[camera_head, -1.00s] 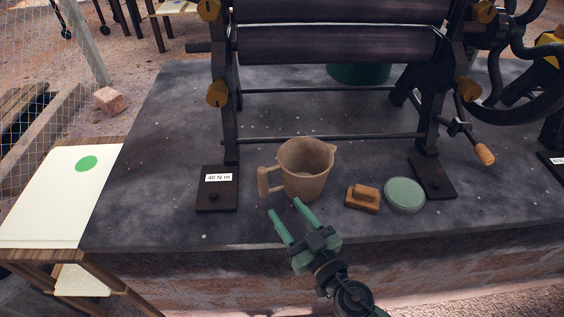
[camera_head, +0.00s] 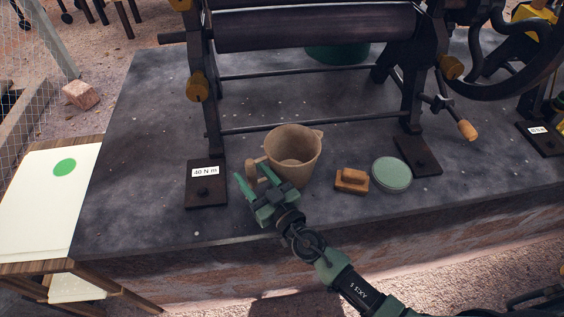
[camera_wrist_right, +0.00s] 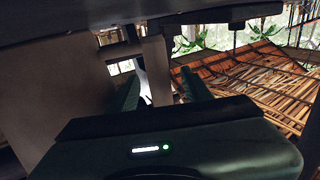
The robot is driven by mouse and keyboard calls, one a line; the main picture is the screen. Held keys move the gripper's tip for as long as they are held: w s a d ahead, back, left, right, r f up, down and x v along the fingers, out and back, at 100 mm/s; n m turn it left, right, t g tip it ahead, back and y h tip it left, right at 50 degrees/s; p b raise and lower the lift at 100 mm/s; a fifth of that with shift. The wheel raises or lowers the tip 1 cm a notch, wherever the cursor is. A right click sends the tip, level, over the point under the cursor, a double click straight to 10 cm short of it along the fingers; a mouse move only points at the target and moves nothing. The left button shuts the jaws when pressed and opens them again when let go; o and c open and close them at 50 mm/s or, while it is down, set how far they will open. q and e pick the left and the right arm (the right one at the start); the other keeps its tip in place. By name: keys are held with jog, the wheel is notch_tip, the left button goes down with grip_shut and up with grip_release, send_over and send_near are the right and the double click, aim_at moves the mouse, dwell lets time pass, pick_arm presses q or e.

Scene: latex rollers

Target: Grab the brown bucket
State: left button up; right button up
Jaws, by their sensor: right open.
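The brown bucket (camera_head: 293,146), a jug-like vessel with a spout on the right and a handle (camera_head: 252,172) on the left, stands upright on the dark slab beneath the roller machine. My right gripper (camera_head: 252,171) is open, with its green fingers on either side of the handle. In the right wrist view the bucket's wall (camera_wrist_right: 55,85) fills the left, and the handle (camera_wrist_right: 156,68) shows between the two fingers (camera_wrist_right: 160,92). Whether a finger touches the handle I cannot tell. My left gripper is not in view.
A wooden block-like brush (camera_head: 351,181) and a round green-topped tin (camera_head: 391,174) sit right of the bucket. The roller machine (camera_head: 315,30) stands behind, its foot (camera_head: 206,190) labelled "40 N m" to the left. The slab's front left is clear.

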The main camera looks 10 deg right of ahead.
jog(key=shift+w+a, duration=0.1)
jog(key=shift+w, duration=0.15)
grip_shut()
jog(key=shift+r, duration=0.1)
dwell(1.2)
